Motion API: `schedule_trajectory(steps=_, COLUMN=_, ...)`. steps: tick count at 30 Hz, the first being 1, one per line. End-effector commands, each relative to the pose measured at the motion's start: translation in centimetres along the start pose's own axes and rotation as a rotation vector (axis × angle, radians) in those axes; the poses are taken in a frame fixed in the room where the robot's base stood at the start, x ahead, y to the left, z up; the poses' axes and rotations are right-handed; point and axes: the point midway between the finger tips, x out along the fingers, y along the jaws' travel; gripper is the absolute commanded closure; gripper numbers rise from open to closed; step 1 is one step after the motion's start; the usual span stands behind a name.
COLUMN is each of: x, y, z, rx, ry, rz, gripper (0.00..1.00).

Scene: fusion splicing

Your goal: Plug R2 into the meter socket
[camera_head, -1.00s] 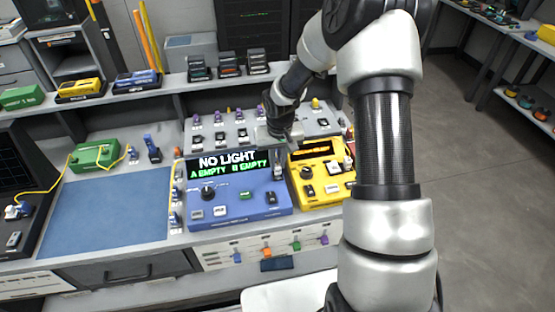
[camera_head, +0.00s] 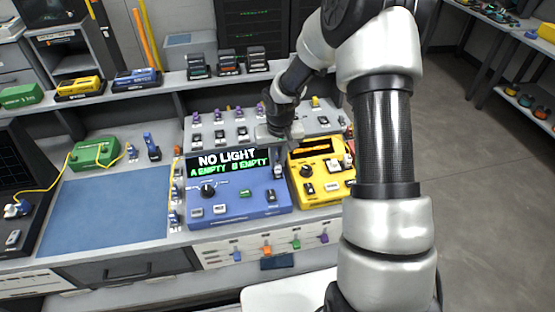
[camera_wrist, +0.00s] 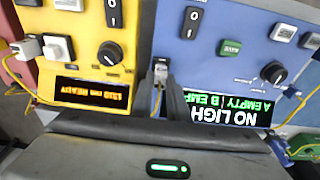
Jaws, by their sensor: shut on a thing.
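The blue meter (camera_head: 235,208) stands on the bench; its screen reads NO LIGHT, A EMPTY, B EMPTY. It also shows upside down in the wrist view (camera_wrist: 215,62). My gripper (camera_head: 279,168) points down at the meter's right edge, beside the yellow unit. In the wrist view my gripper (camera_wrist: 167,76) is shut on a small grey plug (camera_wrist: 160,68) with a thin yellow cable, at the seam between the two units. I take this plug for R2, but no label is legible. The fingers hide much of it, and I cannot tell whether it touches a socket.
The yellow unit (camera_head: 320,188) stands directly right of the meter, its screen lit; a plug (camera_wrist: 30,46) with yellow cable sits on it. A grey panel with several connectors stands behind. The blue mat (camera_head: 105,212) at left is clear.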

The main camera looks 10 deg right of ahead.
Motion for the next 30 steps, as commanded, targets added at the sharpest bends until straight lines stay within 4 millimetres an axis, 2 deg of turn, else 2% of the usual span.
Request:
schedule_trajectory(steps=16, x=0.1, y=0.0, z=0.0, rx=0.0, ry=0.001, rz=0.0, gripper=1.0)
schedule_trajectory(steps=30, x=1.0, y=-0.1, z=0.1, rx=0.0, ry=0.0, rz=0.0, gripper=1.0)
